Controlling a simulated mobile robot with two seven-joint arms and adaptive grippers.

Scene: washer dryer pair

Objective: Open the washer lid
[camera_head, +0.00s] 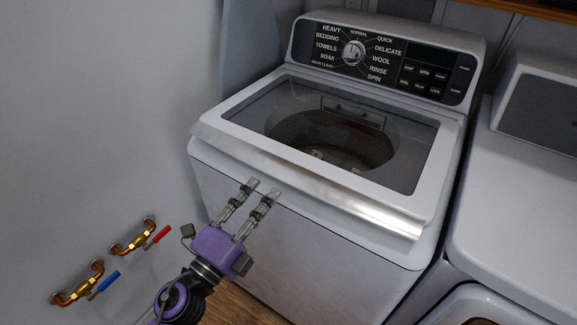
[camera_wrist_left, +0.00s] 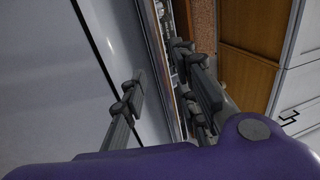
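The white washer (camera_head: 300,235) stands in the middle of the head view. Its lid (camera_head: 432,160) has a dark glass window, with the drum visible through it, and looks closed. A shiny metal strip (camera_head: 330,190) runs along the lid's front edge. My purple left gripper (camera_head: 264,188) is in front of the washer, with its fingertips near the left part of that strip. Its fingers are apart with nothing seen between them. They also show apart in the left wrist view (camera_wrist_left: 170,85), beside a pale panel. Contact with the lid cannot be told. My right gripper is not in view.
A control panel with a dial (camera_head: 353,53) stands behind the lid. A white dryer (camera_head: 520,220) is close on the right. Brass valves with a red handle (camera_head: 158,236) and a blue handle (camera_head: 105,283) stick out from the left wall. A wooden shelf (camera_head: 540,8) is at top right.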

